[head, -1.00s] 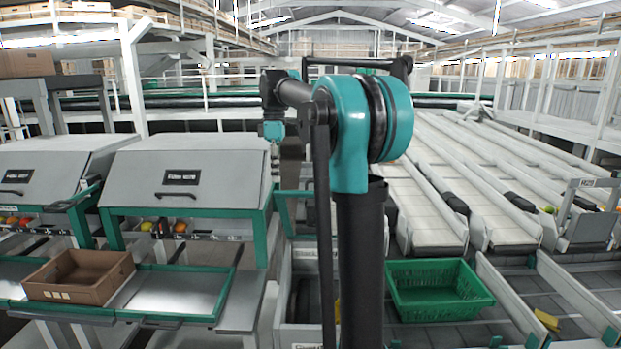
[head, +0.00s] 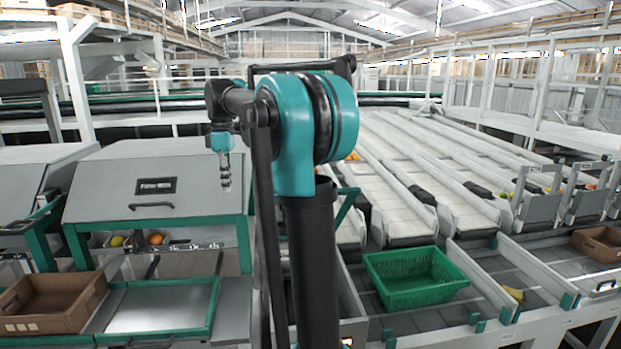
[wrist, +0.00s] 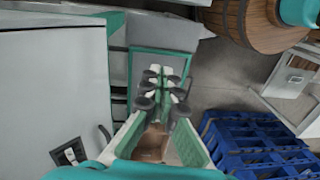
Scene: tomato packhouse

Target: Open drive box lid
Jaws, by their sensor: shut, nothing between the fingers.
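A grey box with a sloping lid (head: 160,180) stands at the left in the head view. The lid is down and carries a dark label (head: 156,186) and a dark handle (head: 152,205). The label is too small to read, so I cannot tell if this is the drive box. My gripper (head: 226,184) hangs downward, shut and empty, in front of the lid's right end in the picture; contact is not visible. In the wrist view my gripper (wrist: 165,88) points away, with a pale panel (wrist: 55,80) and its handle (wrist: 105,135) to the left.
A brown carton (head: 52,318) and a bare tray (head: 160,310) sit before the box. A green crate (head: 415,290) stands on the conveyor to the right. The wrist view shows blue pallets (wrist: 255,145), a wooden drum (wrist: 245,25) and some open grey floor (wrist: 225,85).

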